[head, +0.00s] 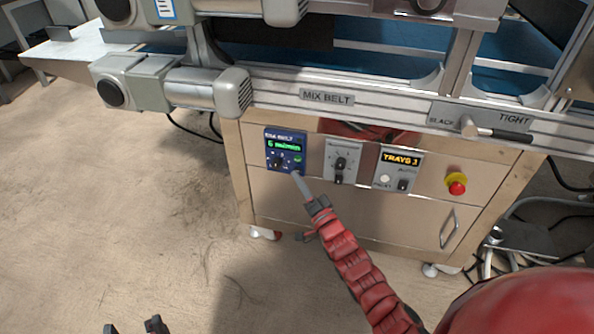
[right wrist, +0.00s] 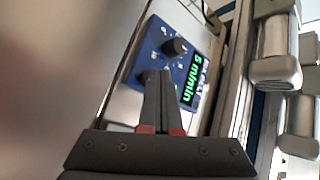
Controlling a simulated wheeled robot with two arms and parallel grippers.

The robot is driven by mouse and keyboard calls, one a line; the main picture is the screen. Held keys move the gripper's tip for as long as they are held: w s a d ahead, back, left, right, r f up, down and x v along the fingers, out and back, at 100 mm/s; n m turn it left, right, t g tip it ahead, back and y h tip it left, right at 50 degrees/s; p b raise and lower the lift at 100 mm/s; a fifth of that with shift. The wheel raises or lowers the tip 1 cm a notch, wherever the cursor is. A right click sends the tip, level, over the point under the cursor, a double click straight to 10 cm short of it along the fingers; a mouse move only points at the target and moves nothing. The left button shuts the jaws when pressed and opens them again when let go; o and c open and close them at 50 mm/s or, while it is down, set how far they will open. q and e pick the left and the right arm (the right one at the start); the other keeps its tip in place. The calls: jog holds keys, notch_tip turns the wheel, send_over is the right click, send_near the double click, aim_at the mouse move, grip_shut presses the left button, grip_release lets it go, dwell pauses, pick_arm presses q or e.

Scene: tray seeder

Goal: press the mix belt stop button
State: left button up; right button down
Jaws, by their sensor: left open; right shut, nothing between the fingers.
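The blue mix belt panel (head: 285,138) is on the wooden cabinet front, with a lit green display, a dark knob and a small green spot at its lower right. It also shows in the right wrist view (right wrist: 150,40), with its black knob (right wrist: 175,47) and display. My right gripper (head: 295,175) is shut and empty, its tips at the panel's lower right edge in the head view. In the right wrist view the fingertips (right wrist: 159,75) overlap the panel and hide part of it. Contact cannot be told. No stop button is clearly visible. My left gripper (head: 137,328) is open, low over the floor.
Right of the panel are a grey dial box (head: 343,158), a trays box (head: 398,170) and a red emergency button on yellow (head: 457,185). Above runs the metal conveyor rail (head: 390,108) with a protruding motor (head: 205,90). The floor at left is clear.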

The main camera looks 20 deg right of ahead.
jog(key=shift+s+a, duration=0.15)
jog(key=shift+s, duration=0.1)
jog(key=shift+r, duration=0.1)
jog(key=s+a+p, duration=0.3)
jog(key=s+p, duration=0.1)
jog(key=s, duration=0.1)
jog(key=shift+a, duration=0.2)
dwell(0.8)
